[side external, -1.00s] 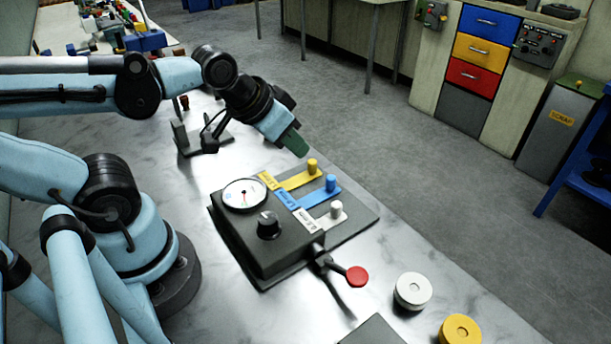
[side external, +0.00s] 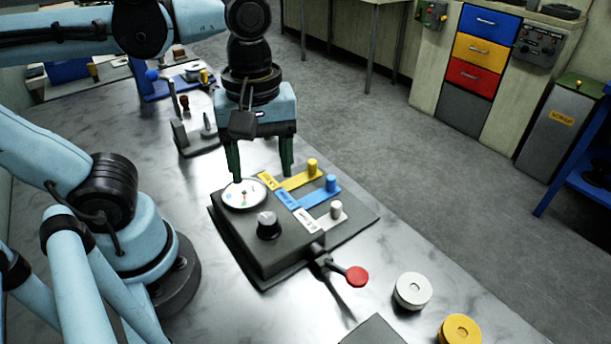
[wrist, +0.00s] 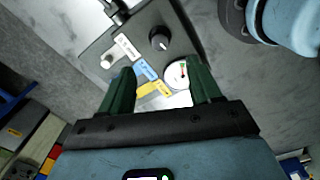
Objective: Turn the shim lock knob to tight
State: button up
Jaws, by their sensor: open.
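The black knob (side external: 268,225) with a pale top mark stands on the dark grey box (side external: 285,255), in front of the round white gauge (side external: 244,194). It also shows in the wrist view (wrist: 160,40), beyond the fingertips. Which setting the knob points to is too small to read. My gripper (side external: 261,178) is open and empty, pointing down above the gauge end of the box. Its green fingers (wrist: 160,84) are spread wide in the wrist view, with the gauge (wrist: 176,74) beside the right finger. The knob is apart from both fingers.
Yellow (side external: 300,178), blue (side external: 318,196) and white (side external: 325,220) sliders lie on the box's right side. A red-ended lever (side external: 356,276) sticks out in front. White (side external: 412,291) and yellow (side external: 460,330) spools stand at the lower right. A small stand (side external: 197,128) is behind.

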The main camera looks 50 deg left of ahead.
aim_at(268, 219)
jog(key=shift+f, duration=5.8)
jog(key=c, duration=1)
jog(key=shift+c, duration=0.2)
